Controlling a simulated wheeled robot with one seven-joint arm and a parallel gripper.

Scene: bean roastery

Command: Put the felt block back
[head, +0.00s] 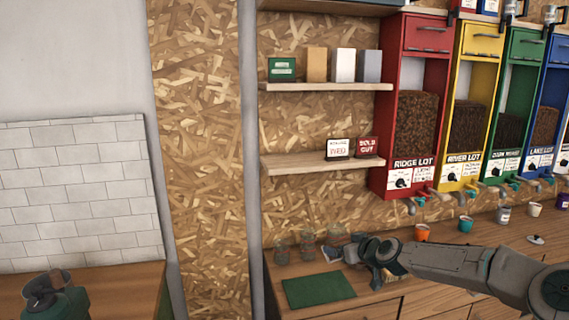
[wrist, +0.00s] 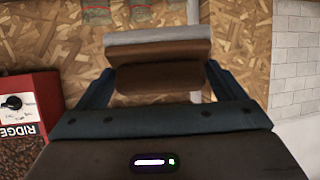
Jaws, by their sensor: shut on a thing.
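The felt block (wrist: 160,52) shows in the wrist view as a brown wooden body with a pale grey strip along its far side. My gripper (wrist: 160,78) is shut on it, with a dark finger on each side. In the head view my gripper (head: 343,254) is over the wooden counter at the lower centre, beside the glass jars and behind the green mat (head: 318,290). The block is small and partly hidden by my arm there. I cannot tell whether it touches the counter.
Glass jars (head: 282,251) stand along the back of the counter. Two shelves (head: 325,164) on the wall hold boxes and small signs. Coloured bean dispensers, the red one (head: 410,180) nearest, hang at right above several cups. The green mat is bare.

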